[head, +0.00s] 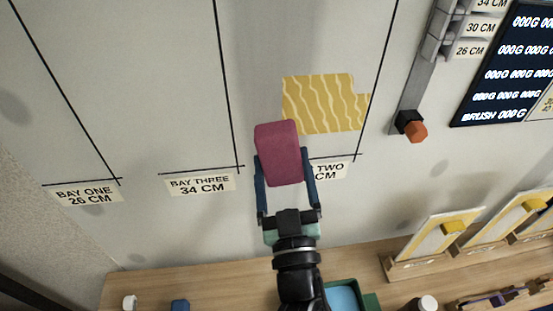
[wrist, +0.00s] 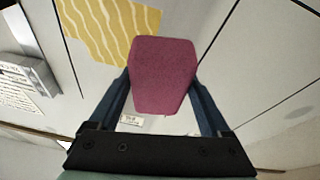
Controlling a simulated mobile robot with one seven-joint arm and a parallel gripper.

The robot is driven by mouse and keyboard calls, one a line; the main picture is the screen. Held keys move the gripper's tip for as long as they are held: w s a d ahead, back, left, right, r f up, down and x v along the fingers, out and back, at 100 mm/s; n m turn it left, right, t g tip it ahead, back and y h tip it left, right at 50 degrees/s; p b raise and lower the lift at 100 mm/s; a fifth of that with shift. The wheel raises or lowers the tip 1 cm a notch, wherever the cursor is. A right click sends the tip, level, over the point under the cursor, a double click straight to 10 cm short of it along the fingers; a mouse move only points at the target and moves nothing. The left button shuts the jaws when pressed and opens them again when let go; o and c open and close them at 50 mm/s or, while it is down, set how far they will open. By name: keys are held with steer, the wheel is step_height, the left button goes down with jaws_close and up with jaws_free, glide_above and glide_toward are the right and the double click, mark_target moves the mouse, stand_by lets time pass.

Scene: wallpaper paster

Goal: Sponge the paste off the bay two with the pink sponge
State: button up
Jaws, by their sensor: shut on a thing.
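The pink sponge (head: 279,152) is held between the two blue fingers of my gripper (head: 285,170), and it also fills the middle of the wrist view (wrist: 163,75). The paste (head: 325,104) is a yellow patch with pale wavy lines on the wall in bay two, with a stepped right edge. In the wrist view the paste (wrist: 110,28) lies behind and to the left of the sponge. The sponge overlaps the patch's lower left in the head view; I cannot tell whether it touches the wall. The bay two label (head: 333,171) is partly hidden by my gripper.
Labels for bay three (head: 200,185) and bay one (head: 87,195) are to the left. A grey rail with an orange-tipped knob (head: 414,130) and a dark board (head: 508,65) are to the right. A wooden shelf (head: 235,262) below holds a green tray (head: 371,301) and framed yellow samples (head: 436,238).

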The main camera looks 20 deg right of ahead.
steer(key=shift+s+a+r+n+t+y+p, duration=0.4)
steer(key=shift+a+r+n+t+y, duration=0.15)
steer(key=shift+a+r+t, duration=0.2)
glide_toward(266, 111)
steer(key=shift+w+d+r, duration=0.2)
steer(key=shift+w+r, duration=1)
steer(key=shift+w, duration=0.25)
steer(key=shift+w+d, duration=0.15)
steer(key=shift+w, duration=0.5)
steer(key=shift+w+d, duration=0.2)
steer(key=shift+w, duration=0.35)
stand_by(1.0)
steer(key=shift+r, duration=0.1)
stand_by(0.4)
stand_by(0.9)
